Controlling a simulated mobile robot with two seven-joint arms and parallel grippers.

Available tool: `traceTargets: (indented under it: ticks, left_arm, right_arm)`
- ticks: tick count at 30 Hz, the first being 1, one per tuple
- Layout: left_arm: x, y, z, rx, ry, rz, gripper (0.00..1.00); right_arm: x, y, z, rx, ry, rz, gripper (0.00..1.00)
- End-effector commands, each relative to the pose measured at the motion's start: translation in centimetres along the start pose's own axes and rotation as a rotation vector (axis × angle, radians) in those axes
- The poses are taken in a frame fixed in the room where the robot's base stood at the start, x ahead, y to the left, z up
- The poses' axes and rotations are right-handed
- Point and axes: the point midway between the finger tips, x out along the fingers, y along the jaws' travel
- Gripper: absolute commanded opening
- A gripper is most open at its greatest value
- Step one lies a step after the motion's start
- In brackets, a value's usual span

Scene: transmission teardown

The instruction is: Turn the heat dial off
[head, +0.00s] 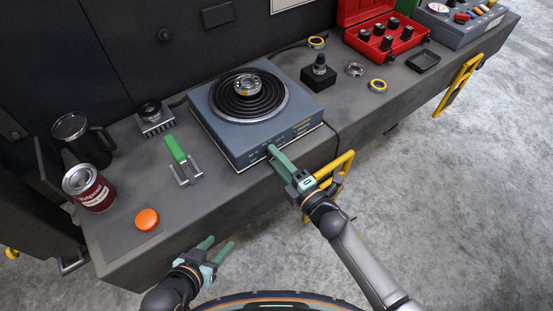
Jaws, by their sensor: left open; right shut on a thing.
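A blue-grey hot plate (222,126) stands on the dark bench, with a black coil burner (262,105) on top. A metal bearing ring (247,86) sits at the middle of the coil. My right gripper (272,151) is at the hot plate's front face, its fingers shut at the place of the heat dial. The dial itself is hidden by the fingers. My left gripper (222,248) is open and empty, in front of the bench edge, well away from the hot plate.
A green-handled tool (175,149), an orange cap (147,219), a red-labelled can (90,188) and a dark mug (82,140) are left of the hot plate. A red case (372,14), loose rings (378,86) and a small tray (423,62) are to its right. Yellow handles (335,170) stick out from the bench front.

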Motion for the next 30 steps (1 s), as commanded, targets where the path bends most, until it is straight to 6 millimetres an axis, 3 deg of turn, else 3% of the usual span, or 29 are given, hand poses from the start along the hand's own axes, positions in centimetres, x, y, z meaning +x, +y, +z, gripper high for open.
traceTargets:
  ticks: [21,22,25,30]
  left_arm:
    - [0.06,-0.13,0.32,0.000,-0.003,-0.002,0.50]
    - [0.06,-0.13,0.35,0.000,-0.003,-0.002,0.50]
    - [0.09,-0.14,0.42,0.000,-0.005,-0.002,0.50]
    - [0.10,-0.14,0.48,0.000,-0.006,-0.002,0.50]
  right_arm:
    - [-0.07,-0.11,-0.03,-0.082,0.001,-0.002,0.00]
    - [-0.07,-0.11,-0.03,-0.082,0.001,-0.002,0.42]
    - [-0.06,-0.10,-0.03,-0.081,0.001,-0.002,0.52]
    - [-0.03,-0.06,-0.02,-0.080,0.001,-0.001,0.52]
